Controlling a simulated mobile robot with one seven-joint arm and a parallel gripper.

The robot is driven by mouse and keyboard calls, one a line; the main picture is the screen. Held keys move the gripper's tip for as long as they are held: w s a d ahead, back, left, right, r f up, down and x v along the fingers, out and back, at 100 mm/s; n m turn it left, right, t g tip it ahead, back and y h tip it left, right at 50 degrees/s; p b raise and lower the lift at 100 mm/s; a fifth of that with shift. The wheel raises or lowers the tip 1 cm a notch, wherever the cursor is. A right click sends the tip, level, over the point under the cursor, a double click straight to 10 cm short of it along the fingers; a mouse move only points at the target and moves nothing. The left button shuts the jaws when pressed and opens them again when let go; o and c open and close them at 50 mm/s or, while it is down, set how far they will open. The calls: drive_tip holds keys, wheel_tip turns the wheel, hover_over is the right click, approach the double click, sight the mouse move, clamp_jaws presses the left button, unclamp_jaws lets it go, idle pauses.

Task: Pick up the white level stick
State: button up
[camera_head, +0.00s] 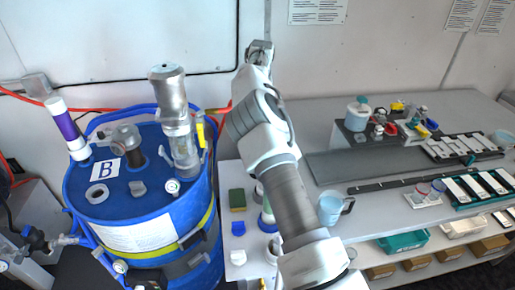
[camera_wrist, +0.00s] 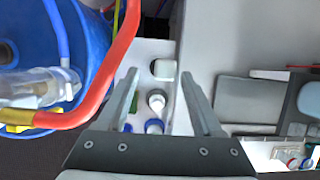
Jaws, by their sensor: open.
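I cannot tell for sure which thing is the white level stick. Flat white strips lie in a black tray (camera_head: 462,158) at the right of the bench and in a green tray (camera_head: 465,204) in front of it. My gripper (camera_head: 260,45) is raised high near the wall, between the blue barrel (camera_head: 135,222) and the bench, well away from these trays. In the wrist view my gripper (camera_wrist: 160,74) has its fingers apart with nothing held between them. Below it is a small white shelf (camera_wrist: 152,50) with a white block, a bottle and a green block.
The barrel carries a tall metal cylinder (camera_head: 173,112), a purple-and-white tube (camera_head: 68,130) and fittings. A red hose (camera_wrist: 112,75) crosses the wrist view at left. A blue mug (camera_head: 331,207) stands near the bench's front edge. A dark long bar (camera_head: 400,181) lies across the bench.

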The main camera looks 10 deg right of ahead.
drive_tip(key=x, duration=0.1)
drive_tip(key=p+x, duration=0.1)
drive_tip(key=x, duration=0.2)
drive_tip(key=shift+s+d+f, duration=0.1)
drive_tip(key=shift+d+f, duration=0.2)
drive_tip(key=shift+f, duration=0.05)
drive_tip(key=shift+w+f+p, duration=0.2)
drive_tip(key=shift+f+p, duration=0.1)
drive_tip(key=shift+f, duration=0.25)
clamp_jaws()
drive_tip(key=shift+r, duration=0.1)
idle(0.6)
